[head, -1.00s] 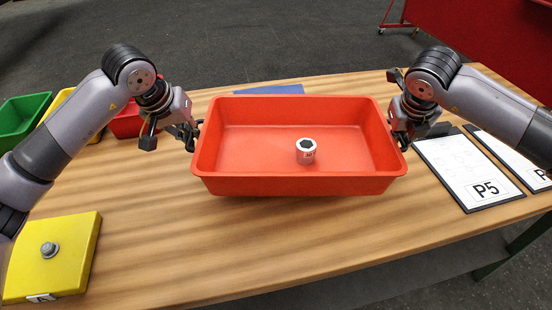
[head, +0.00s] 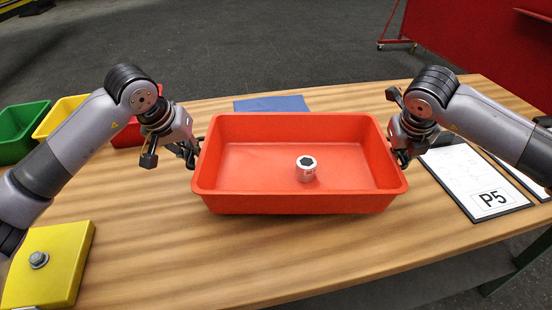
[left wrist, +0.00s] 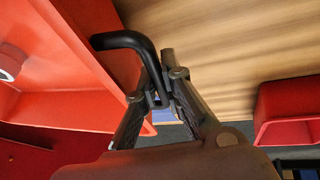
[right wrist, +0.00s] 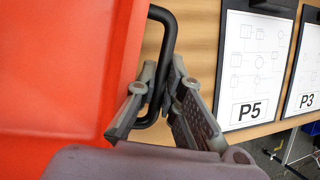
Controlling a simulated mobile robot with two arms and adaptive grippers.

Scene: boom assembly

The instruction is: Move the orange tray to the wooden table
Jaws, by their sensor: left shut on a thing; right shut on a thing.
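The orange-red tray (head: 300,203) is in the middle of the head view, over the wooden table (head: 180,240). A silver socket-like part (head: 306,169) stands inside it. My left gripper (head: 192,150) is at the tray's left side, and the left wrist view shows its fingers (left wrist: 165,95) shut on the black handle (left wrist: 128,40). My right gripper (head: 402,155) is at the right side, and the right wrist view shows its fingers (right wrist: 158,92) shut on the other black handle (right wrist: 163,18). I cannot tell whether the tray's underside touches the table.
A yellow block with a bolt (head: 50,270) lies at the front left. Green (head: 22,130), yellow (head: 62,115) and red (head: 128,135) bins stand at the back left. A blue sheet (head: 272,103) lies behind the tray. A P5 clipboard (head: 475,185) lies at the right.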

